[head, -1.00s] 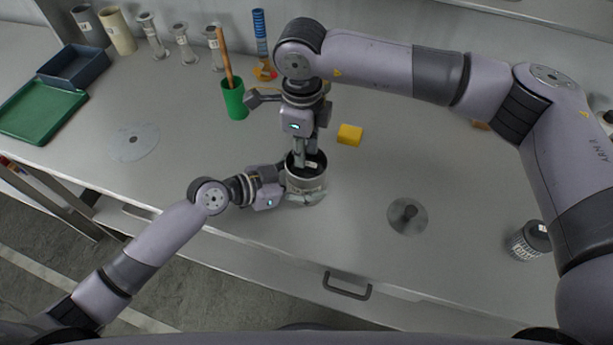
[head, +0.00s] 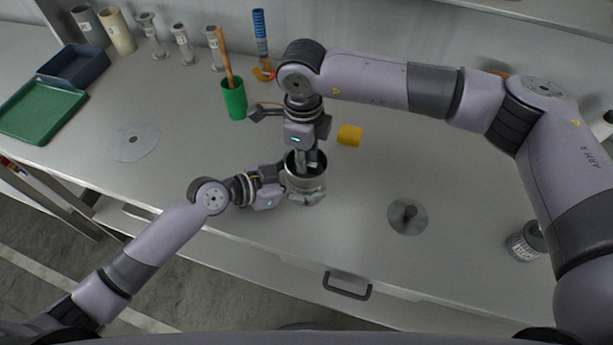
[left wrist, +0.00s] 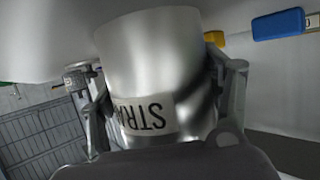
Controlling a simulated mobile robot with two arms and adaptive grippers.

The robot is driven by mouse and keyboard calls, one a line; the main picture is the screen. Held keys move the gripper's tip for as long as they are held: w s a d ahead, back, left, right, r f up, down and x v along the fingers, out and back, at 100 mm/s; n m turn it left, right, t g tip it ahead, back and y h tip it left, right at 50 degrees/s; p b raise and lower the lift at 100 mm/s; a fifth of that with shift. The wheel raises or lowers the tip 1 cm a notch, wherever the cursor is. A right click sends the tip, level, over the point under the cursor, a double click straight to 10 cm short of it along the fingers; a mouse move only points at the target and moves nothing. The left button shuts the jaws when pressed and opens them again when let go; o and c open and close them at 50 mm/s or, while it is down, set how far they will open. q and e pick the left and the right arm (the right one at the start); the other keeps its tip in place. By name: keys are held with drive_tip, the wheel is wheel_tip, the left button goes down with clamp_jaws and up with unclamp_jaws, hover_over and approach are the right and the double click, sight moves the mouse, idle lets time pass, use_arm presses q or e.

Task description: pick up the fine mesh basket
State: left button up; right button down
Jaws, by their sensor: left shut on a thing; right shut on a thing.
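A shiny steel vessel (head: 306,185) stands near the table's front edge. Its label starts with "STRA" in the left wrist view (left wrist: 150,118). My left gripper (head: 284,190) is shut around its side. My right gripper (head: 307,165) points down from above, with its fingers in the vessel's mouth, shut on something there. That thing is mostly hidden by the rim and fingers, so I cannot tell what it is. A mesh-patterned cylinder with a pale label (head: 522,246) stands at the far right, partly covered by my right arm. I cannot tell whether it is the fine mesh basket.
A yellow block (head: 349,135) lies behind the vessel. A green cup (head: 234,104) holds a wooden-handled tool. A dark disc with a knob (head: 408,217) lies to the right, a pale disc (head: 134,142) to the left. A green tray (head: 42,110) is at the far left.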

drive_tip(key=shift+r, duration=0.1)
wheel_tip(320, 180, up, 18)
idle(0.6)
use_arm(q)
drive_tip(key=o, duration=1.3)
